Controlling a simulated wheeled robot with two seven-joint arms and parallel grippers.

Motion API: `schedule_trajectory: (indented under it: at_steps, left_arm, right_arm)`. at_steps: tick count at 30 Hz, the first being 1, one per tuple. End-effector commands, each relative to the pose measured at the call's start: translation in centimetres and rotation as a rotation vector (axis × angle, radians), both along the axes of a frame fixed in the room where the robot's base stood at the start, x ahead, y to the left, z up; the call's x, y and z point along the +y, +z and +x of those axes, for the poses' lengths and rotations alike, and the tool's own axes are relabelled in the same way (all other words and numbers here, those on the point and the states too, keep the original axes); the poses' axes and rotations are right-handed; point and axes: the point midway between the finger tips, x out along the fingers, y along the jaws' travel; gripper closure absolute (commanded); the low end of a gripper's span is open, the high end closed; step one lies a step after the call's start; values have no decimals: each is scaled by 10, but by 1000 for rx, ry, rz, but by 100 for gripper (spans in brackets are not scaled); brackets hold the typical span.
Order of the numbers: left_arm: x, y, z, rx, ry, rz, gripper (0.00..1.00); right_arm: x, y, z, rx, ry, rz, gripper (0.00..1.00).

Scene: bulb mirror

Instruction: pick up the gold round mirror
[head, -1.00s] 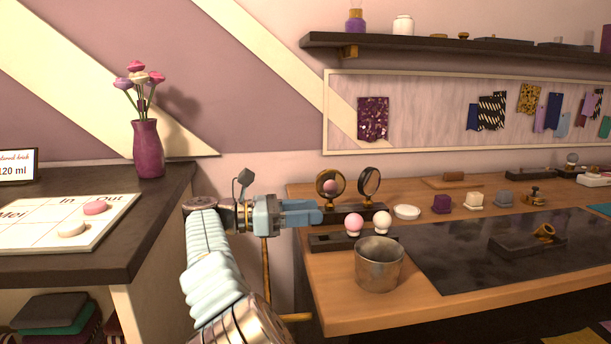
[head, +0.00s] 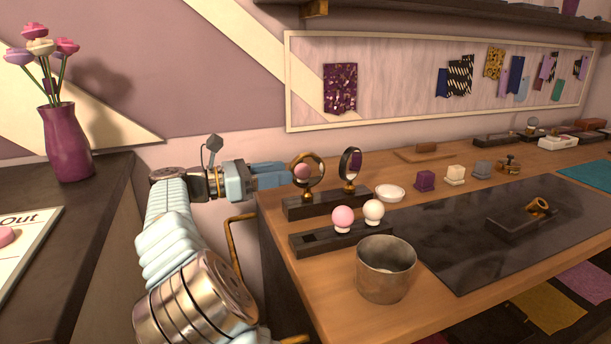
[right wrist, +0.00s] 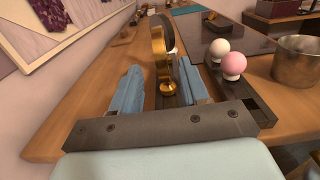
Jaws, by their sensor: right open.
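The gold round mirror (head: 319,178) stands upright on a dark stand at the left end of the wooden table, with a pink reflection in its glass. It shows edge-on in the right wrist view (right wrist: 159,48), its gold stem below. My right gripper (head: 290,174) is open and level at the mirror's left side. In the right wrist view its two blue fingers (right wrist: 160,68) lie either side of the mirror's stem and lower rim, with gaps on both sides. A second, dark-rimmed round mirror (head: 346,166) stands just right of it. My left gripper is not in view.
A dark holder (head: 300,243) with a pink bulb (head: 343,217) and a cream bulb (head: 374,211) stands in front of the mirror stand (head: 300,208). A metal cup (head: 385,275) is nearer. The wall is close behind.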

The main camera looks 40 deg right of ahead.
Motion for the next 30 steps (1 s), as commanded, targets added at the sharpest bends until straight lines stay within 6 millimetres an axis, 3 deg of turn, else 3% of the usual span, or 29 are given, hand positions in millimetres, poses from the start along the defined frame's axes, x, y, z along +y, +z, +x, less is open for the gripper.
schedule_trajectory:
  at_steps: [8,15,24,30]
  left_arm:
    - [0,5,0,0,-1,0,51]
    - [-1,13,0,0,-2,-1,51]
    - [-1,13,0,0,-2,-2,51]
    - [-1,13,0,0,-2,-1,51]
  right_arm:
    - [-26,2,-9,1,-1,-1,55]
    - [-61,3,-21,0,-1,0,55]
    - [-67,2,-23,0,1,0,55]
    - [-67,2,-23,0,1,0,86]
